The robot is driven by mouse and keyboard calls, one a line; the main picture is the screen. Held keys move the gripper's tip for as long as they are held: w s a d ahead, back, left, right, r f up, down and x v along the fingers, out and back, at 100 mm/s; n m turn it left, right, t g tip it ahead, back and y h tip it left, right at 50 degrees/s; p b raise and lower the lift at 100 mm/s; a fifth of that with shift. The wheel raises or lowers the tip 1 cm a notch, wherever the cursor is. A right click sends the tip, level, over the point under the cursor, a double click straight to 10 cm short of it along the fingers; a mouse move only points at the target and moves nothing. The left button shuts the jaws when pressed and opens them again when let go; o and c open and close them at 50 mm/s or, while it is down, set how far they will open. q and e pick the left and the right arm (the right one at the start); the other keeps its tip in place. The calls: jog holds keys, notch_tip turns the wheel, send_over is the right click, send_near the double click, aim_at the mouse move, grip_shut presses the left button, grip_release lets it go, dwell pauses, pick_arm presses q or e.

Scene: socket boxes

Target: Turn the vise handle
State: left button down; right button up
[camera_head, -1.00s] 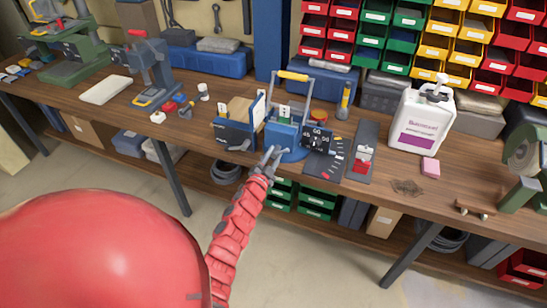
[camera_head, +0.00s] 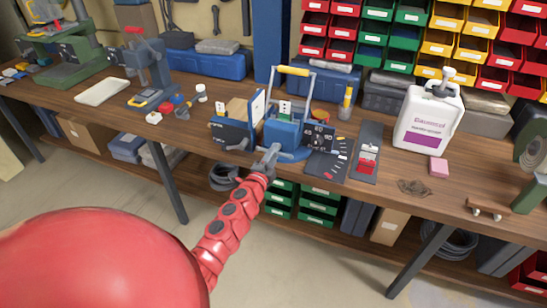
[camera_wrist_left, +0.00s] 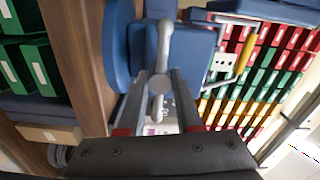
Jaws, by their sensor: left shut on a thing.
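The blue vise (camera_head: 284,133) stands at the front edge of the wooden bench, in the middle of the head view. Its body also shows at the top of the left wrist view (camera_wrist_left: 188,48). The vise handle (camera_wrist_left: 163,45) is a grey bar with a rounded knob, running between my fingers in the wrist view. My left gripper (camera_head: 270,157) reaches up from the front to the vise and is shut on the handle. Its two grey fingers (camera_wrist_left: 160,92) lie on either side of the bar. The exact contact is small in the head view. My right gripper is not in view.
A dark blue box (camera_head: 232,131) stands left of the vise, and a dark dial panel (camera_head: 320,140) to its right. A white jug (camera_head: 427,119) and pink block (camera_head: 438,168) are farther right. Green drawers (camera_head: 318,203) sit below the bench.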

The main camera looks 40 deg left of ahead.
pick_arm(q)
jog(key=shift+f, duration=0.1)
dwell(0.5)
jog(key=c, duration=0.6)
grip_release()
jog(key=shift+s, duration=0.1)
jog(key=b+v, duration=0.1)
jog(key=v, duration=1.6)
jog(key=shift+s+b, duration=0.15)
jog(key=shift+b, duration=0.2)
